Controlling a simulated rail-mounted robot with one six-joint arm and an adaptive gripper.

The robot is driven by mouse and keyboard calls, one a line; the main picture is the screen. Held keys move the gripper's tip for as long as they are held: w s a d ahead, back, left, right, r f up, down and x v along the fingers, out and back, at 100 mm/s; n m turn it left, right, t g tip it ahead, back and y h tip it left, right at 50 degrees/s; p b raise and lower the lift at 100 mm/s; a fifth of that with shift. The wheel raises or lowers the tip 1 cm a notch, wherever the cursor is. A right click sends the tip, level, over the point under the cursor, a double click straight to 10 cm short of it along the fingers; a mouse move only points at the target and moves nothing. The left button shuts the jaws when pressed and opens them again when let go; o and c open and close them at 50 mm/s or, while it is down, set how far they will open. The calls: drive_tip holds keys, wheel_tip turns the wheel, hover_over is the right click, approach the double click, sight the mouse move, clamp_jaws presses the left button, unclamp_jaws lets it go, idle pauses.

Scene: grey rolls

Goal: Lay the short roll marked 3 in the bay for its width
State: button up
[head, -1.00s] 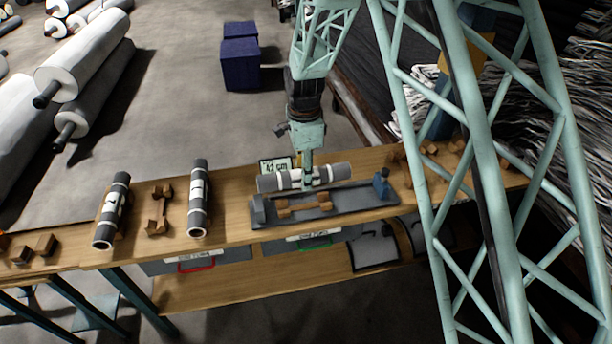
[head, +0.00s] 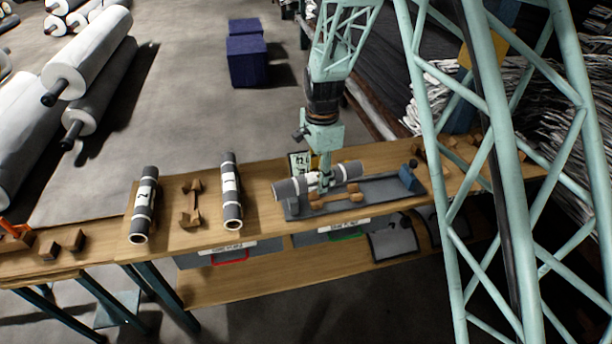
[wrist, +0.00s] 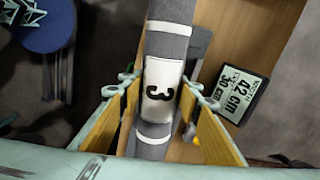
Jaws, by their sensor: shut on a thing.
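The short roll marked 3 (wrist: 158,78) is grey with white bands and a white label, seen close up in the wrist view. My gripper (wrist: 160,115) is shut around its middle, with a wooden-faced jaw on each side. In the head view my gripper (head: 325,184) holds the roll (head: 288,189) roughly level, slightly angled, over the back left of a grey gauge tray (head: 378,188). The tray has small wooden cradles (head: 335,199) and a blue block (head: 408,178) at its right. A sign (wrist: 240,94) reading 42 cm and 30 cm stands beside the roll.
Two other rolls lie on the bench to the left, one marked 2 (head: 143,205) and another (head: 231,190), with a wooden cradle (head: 190,205) between them. Small wooden blocks (head: 75,240) lie far left.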

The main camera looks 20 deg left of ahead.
drive_tip(key=d+f+n, duration=0.2)
drive_tip(key=d+n, duration=0.3)
drive_tip(key=d, duration=1.3)
drive_tip(key=d+f+n, duration=0.2)
drive_tip(key=d+n, duration=0.3)
drive_tip(key=d, duration=1.3)
drive_tip(key=shift+s+d+f+n+p, duration=0.15)
drive_tip(key=shift+s+f+n+p, duration=0.05)
drive_tip(key=shift+s+n+p, duration=0.15)
drive_tip(key=shift+w+d, duration=0.1)
drive_tip(key=shift+d, duration=0.05)
